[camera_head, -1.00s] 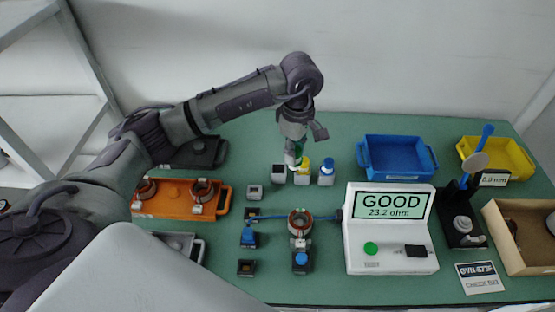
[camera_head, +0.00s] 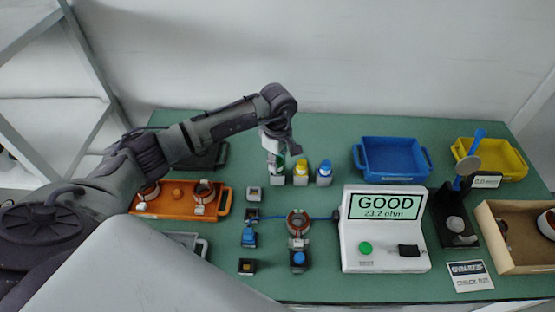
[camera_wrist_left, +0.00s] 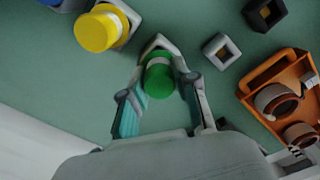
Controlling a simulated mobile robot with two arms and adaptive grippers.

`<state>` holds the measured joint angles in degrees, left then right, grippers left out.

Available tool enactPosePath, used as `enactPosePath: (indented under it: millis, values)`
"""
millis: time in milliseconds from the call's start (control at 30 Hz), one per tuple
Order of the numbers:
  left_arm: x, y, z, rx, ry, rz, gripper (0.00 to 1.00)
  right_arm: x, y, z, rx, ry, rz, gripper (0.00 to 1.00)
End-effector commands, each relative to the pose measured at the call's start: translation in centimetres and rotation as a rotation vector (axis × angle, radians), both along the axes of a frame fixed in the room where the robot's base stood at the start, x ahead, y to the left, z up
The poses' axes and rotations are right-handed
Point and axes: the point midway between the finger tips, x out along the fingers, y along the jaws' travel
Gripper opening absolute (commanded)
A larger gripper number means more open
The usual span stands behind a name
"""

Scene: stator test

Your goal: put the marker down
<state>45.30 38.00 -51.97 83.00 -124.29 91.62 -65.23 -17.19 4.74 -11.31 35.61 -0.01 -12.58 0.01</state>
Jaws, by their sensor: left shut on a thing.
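The marker, with a green cap, is between the fingers of my left gripper (camera_head: 279,150). In the left wrist view the green marker (camera_wrist_left: 158,80) sits between the two fingers of the left gripper (camera_wrist_left: 160,95), which is shut on it. The marker is upright at the leftmost holder (camera_head: 277,179) of a row of three. In the wrist view this holder's pale rim (camera_wrist_left: 157,43) shows just beyond the cap. I cannot tell whether the marker's lower end rests inside the holder. My right gripper is not in view.
A yellow-capped marker (camera_head: 300,166) and a blue-capped marker (camera_head: 325,168) stand in holders just to the right. An orange tray (camera_head: 176,208) with stators lies left. A blue bin (camera_head: 394,160) and tester (camera_head: 385,259) reading GOOD stand right.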

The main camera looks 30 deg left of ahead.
Motion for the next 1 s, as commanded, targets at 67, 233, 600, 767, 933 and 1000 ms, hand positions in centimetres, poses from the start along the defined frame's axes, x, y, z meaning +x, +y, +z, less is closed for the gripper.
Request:
enactPosePath:
  millis: [67,233,600,767,933,1000]
  values:
    - [0.0,0.0,-0.3,0.000,0.000,0.000,0.00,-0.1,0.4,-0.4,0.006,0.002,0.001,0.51]
    - [0.0,0.0,-0.8,0.000,0.000,0.000,0.00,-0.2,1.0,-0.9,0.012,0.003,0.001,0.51]
    - [0.0,0.0,-0.8,0.000,0.001,0.000,0.55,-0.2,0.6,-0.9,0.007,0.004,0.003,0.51]
    - [0.0,0.0,-0.7,0.000,0.001,0.000,0.55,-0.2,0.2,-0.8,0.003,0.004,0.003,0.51]
    - [0.0,0.0,0.6,0.000,-0.002,0.000,0.55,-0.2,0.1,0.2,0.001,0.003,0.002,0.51]
    - [0.1,0.0,1.5,-0.001,-0.005,-0.001,0.55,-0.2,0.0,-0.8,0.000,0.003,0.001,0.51]
